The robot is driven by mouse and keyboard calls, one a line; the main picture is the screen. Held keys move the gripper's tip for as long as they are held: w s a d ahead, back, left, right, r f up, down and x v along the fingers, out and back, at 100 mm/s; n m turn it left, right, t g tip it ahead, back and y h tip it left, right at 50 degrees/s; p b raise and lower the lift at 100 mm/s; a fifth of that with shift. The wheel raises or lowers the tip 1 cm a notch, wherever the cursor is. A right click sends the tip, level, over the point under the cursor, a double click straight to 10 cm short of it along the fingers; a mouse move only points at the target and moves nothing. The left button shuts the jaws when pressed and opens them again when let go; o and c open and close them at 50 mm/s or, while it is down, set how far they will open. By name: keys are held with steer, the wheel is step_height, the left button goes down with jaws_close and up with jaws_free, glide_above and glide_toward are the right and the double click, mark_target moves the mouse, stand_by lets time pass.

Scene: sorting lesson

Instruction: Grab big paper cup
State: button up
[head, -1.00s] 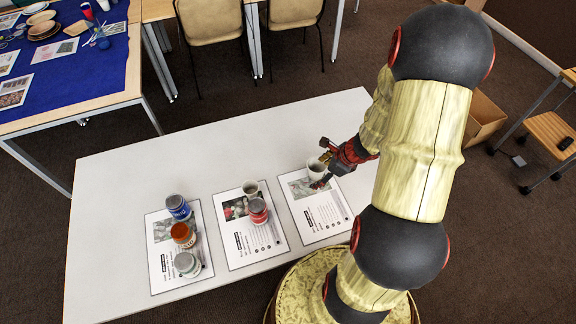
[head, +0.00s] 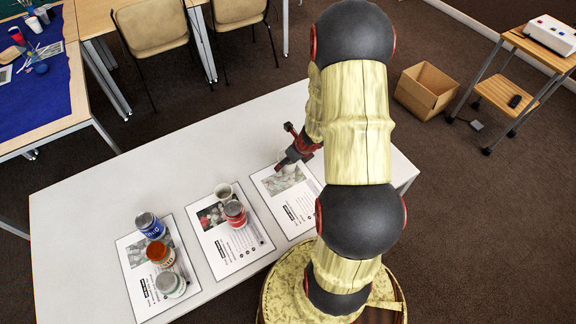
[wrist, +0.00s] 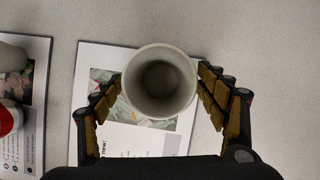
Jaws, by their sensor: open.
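A pale paper cup (wrist: 160,82) stands upright on the right printed sheet (head: 297,208), its open rim facing the wrist camera. My gripper (wrist: 160,78) is open, with one finger on each side of the cup. The left finger looks close to the cup wall and the right finger has a small gap; I cannot tell whether either touches. In the head view my gripper (head: 284,164) is low over the right sheet and hides most of the cup. A second, smaller-looking cup (head: 223,191) stands on the middle sheet.
A red can (head: 235,213) stands beside the second cup. A blue can (head: 150,226), an orange-topped jar (head: 161,254) and a grey-lidded jar (head: 170,284) stand on the left sheet. The white table (head: 90,195) is clear at its back and left.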

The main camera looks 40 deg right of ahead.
steer(key=shift+w+f, duration=0.3)
steer(key=shift+f, duration=0.35)
steer(key=shift+r, duration=0.1)
steer(key=shift+c, duration=0.6)
steer(key=c, duration=0.7)
steer(key=shift+o, duration=0.2)
